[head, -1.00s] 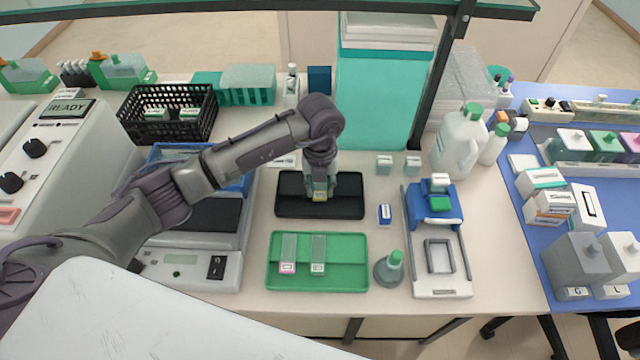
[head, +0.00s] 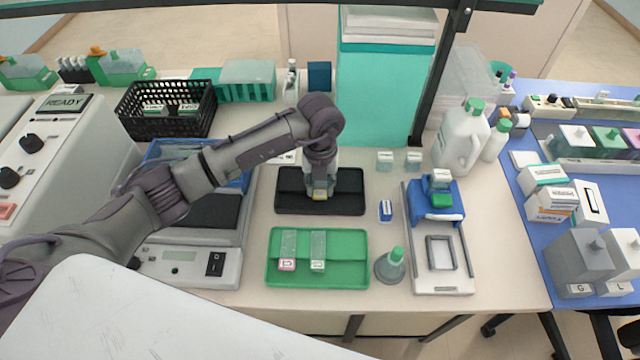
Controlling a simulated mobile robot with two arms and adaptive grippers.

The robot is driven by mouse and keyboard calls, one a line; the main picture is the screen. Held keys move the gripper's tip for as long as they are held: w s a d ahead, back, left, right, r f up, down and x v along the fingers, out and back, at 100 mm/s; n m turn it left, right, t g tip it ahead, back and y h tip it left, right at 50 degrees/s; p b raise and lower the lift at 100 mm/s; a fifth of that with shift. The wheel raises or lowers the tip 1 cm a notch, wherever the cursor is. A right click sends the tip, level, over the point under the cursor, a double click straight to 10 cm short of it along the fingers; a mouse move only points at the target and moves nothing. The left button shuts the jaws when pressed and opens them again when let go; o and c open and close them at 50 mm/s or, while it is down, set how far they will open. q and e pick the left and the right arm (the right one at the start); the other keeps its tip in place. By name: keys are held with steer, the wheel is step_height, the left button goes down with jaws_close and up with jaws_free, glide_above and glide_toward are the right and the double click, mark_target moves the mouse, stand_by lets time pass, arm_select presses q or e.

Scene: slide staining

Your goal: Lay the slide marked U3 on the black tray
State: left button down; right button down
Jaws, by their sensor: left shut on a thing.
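The black tray (head: 345,203) lies on the bench in the middle of the head view. My left gripper (head: 320,188) points down over the left-middle part of this tray. It is shut on a slide (head: 319,196) with a yellowish end, held at or just above the tray; I cannot tell whether it touches. The mark on this slide is too small to read. Two other slides lie side by side on the green tray (head: 345,275) in front: one with a pink end (head: 287,264) and one with a pale end (head: 318,266). My right gripper does not show.
A green-capped flask (head: 394,264) stands right of the green tray. A small blue block (head: 385,210) stands right of the black tray. A blue-and-white device (head: 438,250) is further right. A scale (head: 190,258) is at left, and a black basket (head: 168,110) is behind.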

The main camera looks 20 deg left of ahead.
arm_select(q)
steer(key=c, duration=0.7)
jaws_free()
step_height(320, 180, up, 12)
steer(key=shift+f, duration=0.1)
